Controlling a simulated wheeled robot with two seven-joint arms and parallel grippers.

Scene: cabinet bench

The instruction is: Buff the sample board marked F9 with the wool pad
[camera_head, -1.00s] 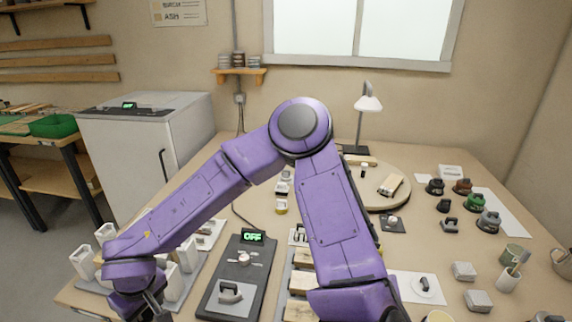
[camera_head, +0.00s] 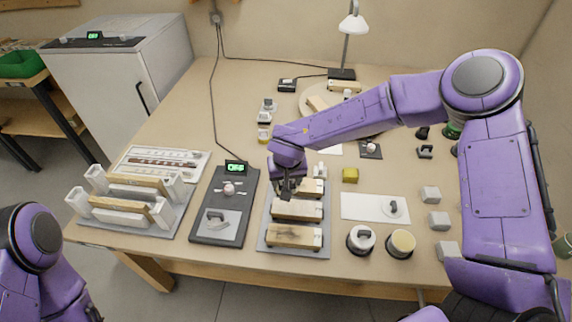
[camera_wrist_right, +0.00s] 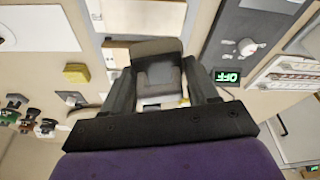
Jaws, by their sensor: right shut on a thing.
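My right gripper (camera_head: 287,192) is over the far end of a grey tray (camera_head: 264,243) near the middle of the bench. In the right wrist view it (camera_wrist_right: 160,95) is shut on a grey block-like thing (camera_wrist_right: 160,75); I cannot tell whether this is the wool pad. Several wooden sample boards lie on the tray: a near one (camera_head: 294,236), a middle one (camera_head: 298,209) and a far one partly behind my gripper. No F9 mark is readable on any board. I cannot tell whether the held thing touches a board. My left gripper is out of view.
Left of the tray are a dark panel (camera_head: 240,205) with an OFF display and a rack (camera_head: 172,220) holding upright boards. To the right are a yellow block (camera_head: 350,175), a white sheet (camera_head: 362,207), two round pieces and several grey blocks. A lamp (camera_head: 347,50) stands behind.

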